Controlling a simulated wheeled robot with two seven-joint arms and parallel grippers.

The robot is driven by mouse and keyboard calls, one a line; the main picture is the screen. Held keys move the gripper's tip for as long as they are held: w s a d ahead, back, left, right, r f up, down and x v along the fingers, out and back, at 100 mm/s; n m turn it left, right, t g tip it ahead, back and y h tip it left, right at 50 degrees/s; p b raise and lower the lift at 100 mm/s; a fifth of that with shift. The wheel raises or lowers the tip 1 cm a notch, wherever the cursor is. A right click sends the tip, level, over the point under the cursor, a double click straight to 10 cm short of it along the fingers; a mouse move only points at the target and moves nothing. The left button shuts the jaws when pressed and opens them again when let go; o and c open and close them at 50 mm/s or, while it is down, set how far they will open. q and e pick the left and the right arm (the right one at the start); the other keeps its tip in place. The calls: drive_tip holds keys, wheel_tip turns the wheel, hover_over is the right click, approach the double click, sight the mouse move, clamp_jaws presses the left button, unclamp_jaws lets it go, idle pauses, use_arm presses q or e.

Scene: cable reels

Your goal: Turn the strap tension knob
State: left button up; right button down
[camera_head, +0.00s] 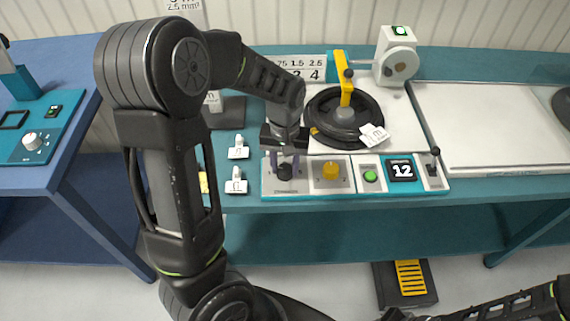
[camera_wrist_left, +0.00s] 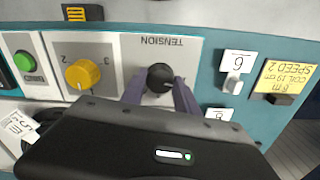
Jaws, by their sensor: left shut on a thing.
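The black tension knob (camera_head: 285,171) sits at the left end of the control panel (camera_head: 354,187). In the left wrist view the knob (camera_wrist_left: 159,77) is under the printed word TENSION. My left gripper (camera_head: 284,160) reaches down onto it. In the wrist view the two fingers of my left gripper (camera_wrist_left: 160,90) lie one on each side of the knob and are shut on it. My right arm shows only as a link at the lower right of the head view; its gripper is not seen.
A black reel (camera_head: 372,108) with a yellow arm (camera_head: 343,72) stands behind. White tags (camera_head: 238,152) lie left of the panel.

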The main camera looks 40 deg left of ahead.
use_arm(q)
clamp_jaws()
drive_tip(key=shift+m, duration=0.4)
drive_tip(key=m+b, duration=0.1)
drive_tip(key=m, duration=0.9)
drive_tip(key=shift+m+b, duration=0.3)
drive_tip(key=shift+b, duration=0.1)
drive_tip(key=shift+m, duration=2.2)
drive_tip(key=shift+w, duration=0.1)
